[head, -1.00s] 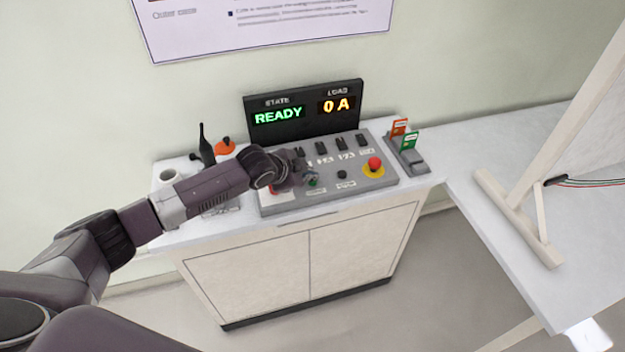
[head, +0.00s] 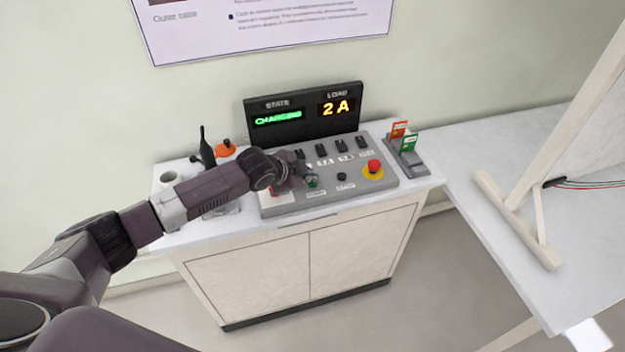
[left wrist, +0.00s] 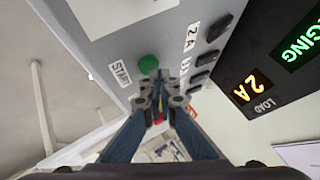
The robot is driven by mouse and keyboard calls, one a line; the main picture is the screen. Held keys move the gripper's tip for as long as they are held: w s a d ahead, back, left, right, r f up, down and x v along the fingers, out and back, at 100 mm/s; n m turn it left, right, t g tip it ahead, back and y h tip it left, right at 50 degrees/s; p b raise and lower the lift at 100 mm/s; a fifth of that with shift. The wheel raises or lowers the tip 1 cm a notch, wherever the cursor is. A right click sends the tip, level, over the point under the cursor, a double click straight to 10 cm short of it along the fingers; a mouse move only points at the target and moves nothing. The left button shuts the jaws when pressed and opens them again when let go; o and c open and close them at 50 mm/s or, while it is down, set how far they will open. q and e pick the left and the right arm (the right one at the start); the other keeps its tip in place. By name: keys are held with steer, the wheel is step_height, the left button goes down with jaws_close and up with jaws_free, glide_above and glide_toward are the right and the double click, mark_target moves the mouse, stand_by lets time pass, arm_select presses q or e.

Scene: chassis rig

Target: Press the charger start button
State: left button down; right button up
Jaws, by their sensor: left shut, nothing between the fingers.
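The green start button (left wrist: 149,64) is on the grey control panel (head: 345,185), beside a START label (left wrist: 120,73) in the left wrist view. My left gripper (left wrist: 160,78) is shut and empty, its fingertips right at the button's edge in that view; I cannot tell whether they touch it. In the head view my left gripper (head: 301,176) is over the panel's front left, partly hiding the button. The display (head: 303,112) behind the panel reads CHARGING in green and 2 A in amber. My right gripper is not in view.
A red knob on a yellow base (head: 374,167), a small black button (head: 342,176) and several black switches are on the panel. A holder with red and green cards (head: 405,150) stands to its right.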

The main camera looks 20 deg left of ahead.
mark_target(311, 184)
arm_select(q)
steer(key=shift+r, duration=0.45)
steer(key=shift+r, duration=0.1)
step_height(311, 184, up, 5)
steer(key=p, duration=0.5)
stand_by(0.5)
